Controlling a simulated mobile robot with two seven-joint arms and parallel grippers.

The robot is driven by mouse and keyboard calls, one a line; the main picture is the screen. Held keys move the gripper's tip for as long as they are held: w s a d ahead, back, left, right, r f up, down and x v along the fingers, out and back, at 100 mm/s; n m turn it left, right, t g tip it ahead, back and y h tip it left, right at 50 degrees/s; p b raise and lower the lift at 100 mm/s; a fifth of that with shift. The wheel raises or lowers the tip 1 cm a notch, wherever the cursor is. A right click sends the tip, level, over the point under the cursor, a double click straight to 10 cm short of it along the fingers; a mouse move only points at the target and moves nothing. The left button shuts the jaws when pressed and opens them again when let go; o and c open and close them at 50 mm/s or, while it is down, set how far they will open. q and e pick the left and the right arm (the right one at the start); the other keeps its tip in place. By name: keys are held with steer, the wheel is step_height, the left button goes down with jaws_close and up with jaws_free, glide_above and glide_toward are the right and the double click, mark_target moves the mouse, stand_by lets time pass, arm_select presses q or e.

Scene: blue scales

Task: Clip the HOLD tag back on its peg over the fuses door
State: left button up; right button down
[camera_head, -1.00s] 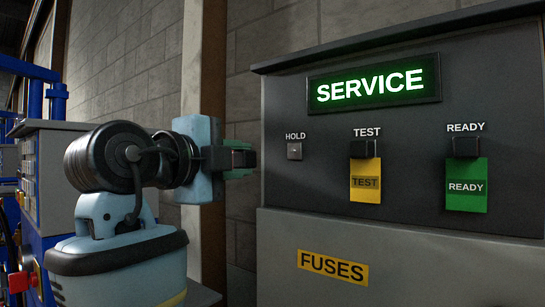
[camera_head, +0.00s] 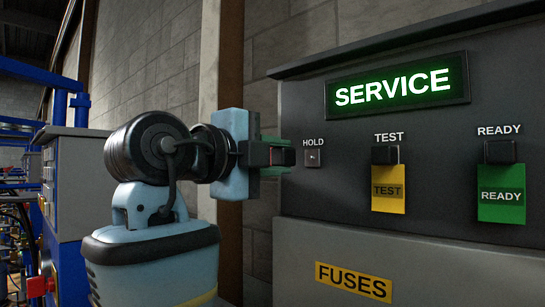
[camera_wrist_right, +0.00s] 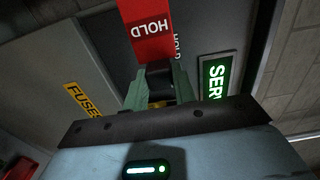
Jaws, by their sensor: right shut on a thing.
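My right gripper (camera_head: 284,156) is shut on the HOLD tag, just left of the bare HOLD peg (camera_head: 312,158) on the dark panel. In the head view the tag is mostly hidden by the fingers. In the right wrist view the red HOLD tag (camera_wrist_right: 147,28) extends beyond the green fingers, with its black clip (camera_wrist_right: 158,78) between them. A narrow gap shows between fingertips and peg in the head view; their depth apart is hard to tell. The yellow FUSES label (camera_head: 353,281) is on the grey door (camera_head: 440,270) below. My left gripper is not in view.
The yellow TEST tag (camera_head: 388,190) and green READY tag (camera_head: 501,196) hang from black clips right of the HOLD peg. A lit SERVICE sign (camera_head: 398,88) is above. A wooden post (camera_head: 230,230) stands behind my gripper. Blue racks and cables are at far left.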

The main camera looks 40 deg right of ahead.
mark_target(296, 157)
steer(key=shift+w+d, duration=0.2)
steer(key=shift+d, duration=2.35)
stand_by(0.8)
steer(key=shift+d, duration=0.45)
stand_by(0.5)
steer(key=c, duration=1.1)
jaws_free()
steer(key=shift+o, duration=0.2)
steer(key=a, duration=0.7)
steer(key=shift+s+a+b, duration=0.3)
steer(key=shift+a, duration=0.1)
